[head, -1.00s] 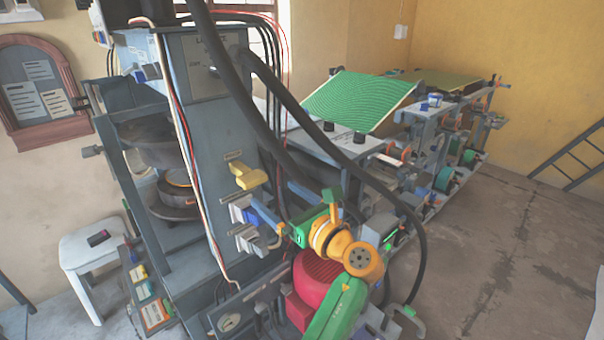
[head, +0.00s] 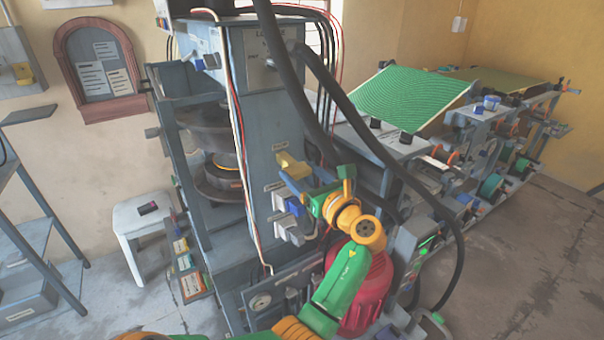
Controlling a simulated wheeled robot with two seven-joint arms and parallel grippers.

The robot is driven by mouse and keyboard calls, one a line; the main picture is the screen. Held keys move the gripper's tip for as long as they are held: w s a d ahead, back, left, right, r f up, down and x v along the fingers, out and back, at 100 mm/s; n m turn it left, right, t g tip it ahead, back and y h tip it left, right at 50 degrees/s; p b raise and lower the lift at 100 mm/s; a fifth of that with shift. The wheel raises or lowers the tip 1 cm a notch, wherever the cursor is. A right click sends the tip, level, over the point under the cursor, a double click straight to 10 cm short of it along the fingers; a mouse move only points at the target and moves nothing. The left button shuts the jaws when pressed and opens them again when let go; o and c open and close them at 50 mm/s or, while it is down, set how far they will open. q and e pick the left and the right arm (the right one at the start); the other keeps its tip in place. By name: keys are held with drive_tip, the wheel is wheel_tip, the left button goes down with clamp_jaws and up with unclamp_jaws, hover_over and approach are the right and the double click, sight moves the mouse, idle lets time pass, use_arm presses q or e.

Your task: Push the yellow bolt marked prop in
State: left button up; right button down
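The yellow bolt (head: 291,165) sticks out of the side of the tall grey press column (head: 262,110), below a small label too small to read. My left arm, green and orange, reaches up from the bottom of the head view. Its gripper (head: 287,177) points up and left, with its tips just below and right of the bolt. The fingers look like one narrow blue-grey bar, closed together with nothing between them. I cannot tell whether the tips touch the bolt. My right gripper is not in view.
Below the bolt, more blocks (head: 291,228) jut from the column. A thick black hose (head: 372,137) hangs in front of the press. A red rounded housing (head: 372,285) is behind my forearm. A white stool (head: 142,222) stands at left; open floor lies at right.

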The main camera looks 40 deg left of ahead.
sight(293, 165)
use_arm(q)
clamp_jaws()
drive_tip(key=shift+w+a+r+p, duration=0.1)
drive_tip(key=shift+a+r+p, duration=0.1)
drive_tip(key=shift+a+p, duration=0.2)
drive_tip(key=p+x, duration=0.1)
drive_tip(key=x, duration=0.3)
drive_tip(key=shift+a+f, duration=0.1)
drive_tip(key=shift+a, duration=0.1)
drive_tip(key=shift+d, duration=0.1)
